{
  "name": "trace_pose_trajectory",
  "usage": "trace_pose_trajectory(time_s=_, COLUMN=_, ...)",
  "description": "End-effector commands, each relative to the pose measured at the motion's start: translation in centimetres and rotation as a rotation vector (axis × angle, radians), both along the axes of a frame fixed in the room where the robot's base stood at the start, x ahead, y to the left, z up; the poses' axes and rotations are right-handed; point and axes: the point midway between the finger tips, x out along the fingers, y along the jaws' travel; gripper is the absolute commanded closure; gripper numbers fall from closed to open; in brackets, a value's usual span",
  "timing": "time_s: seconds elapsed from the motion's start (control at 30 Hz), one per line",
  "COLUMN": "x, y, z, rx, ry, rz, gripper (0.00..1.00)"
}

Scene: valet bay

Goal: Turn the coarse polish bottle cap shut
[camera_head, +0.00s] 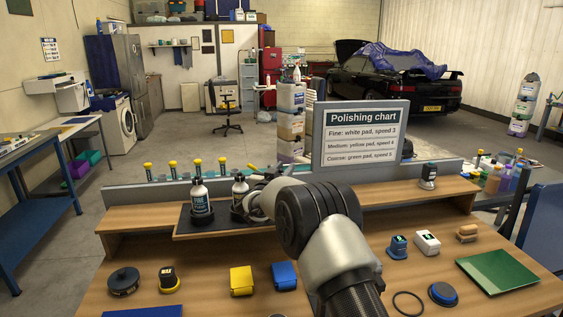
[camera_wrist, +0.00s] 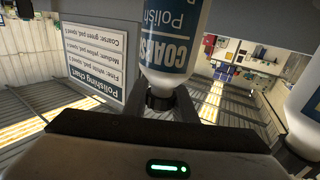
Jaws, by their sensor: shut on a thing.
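The coarse polish bottle (camera_wrist: 168,40) shows close up in the wrist view, upside down in the picture, with a white body and a blue label. Its dark cap (camera_wrist: 160,97) sits between the two fingers of my gripper (camera_wrist: 160,104), which is shut on it. In the head view my arm reaches to the bottle tray (camera_head: 225,232) and hides my fingertips. The fine polish bottle (camera_head: 200,207) stands upright at the tray's left. A second bottle (camera_head: 240,187) stands beside my wrist, partly covered; I cannot read its label.
Another white bottle (camera_wrist: 303,105) stands close at the right in the wrist view. The polishing chart (camera_head: 361,134) stands behind my arm. Yellow (camera_head: 242,281) and blue (camera_head: 284,276) blocks, a black puck (camera_head: 124,281) and a green mat (camera_head: 499,270) lie on the bench.

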Motion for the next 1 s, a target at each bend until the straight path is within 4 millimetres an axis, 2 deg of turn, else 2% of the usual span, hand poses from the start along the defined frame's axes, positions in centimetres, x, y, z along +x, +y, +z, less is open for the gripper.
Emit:
trace_pose_trajectory(time_s=0.4, x=-0.3, y=-0.9, z=0.0, rx=0.004, ry=-0.001, rz=-0.235, gripper=0.98)
trace_pose_trajectory(time_s=1.0, x=-0.4, y=-1.1, z=0.0, rx=0.004, ry=-0.002, rz=-0.285, gripper=0.98)
